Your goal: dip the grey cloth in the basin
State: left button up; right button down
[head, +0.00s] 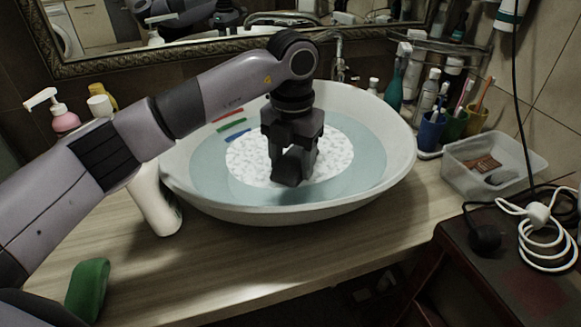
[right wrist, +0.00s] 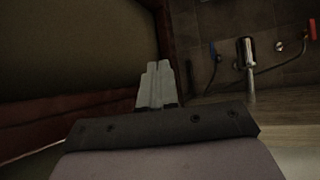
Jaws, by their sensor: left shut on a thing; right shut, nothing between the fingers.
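The white basin (head: 398,168) stands on the wooden counter and holds pale blue water (head: 366,165). My left gripper (head: 290,160) reaches straight down over the middle of the basin. It is shut on a small dark grey piece, which I take to be the grey cloth (head: 287,168). The cloth is low in the basin, in front of a white speckled round patch (head: 330,155); I cannot tell how deep it sits in the water. My right gripper (right wrist: 157,85) is shut and empty in the right wrist view, away from the basin.
Red, green and blue strips (head: 230,125) mark the basin's inner left wall. A clear tray (head: 490,165), cups with brushes (head: 431,130) and a coiled white cable (head: 545,240) are at the right.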

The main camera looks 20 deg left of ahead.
aim_at(292, 161)
pick_arm(q)
jog(key=shift+r+p, duration=2.6)
jog(key=shift+r, duration=1.6)
notch_tip(292, 161, up, 3)
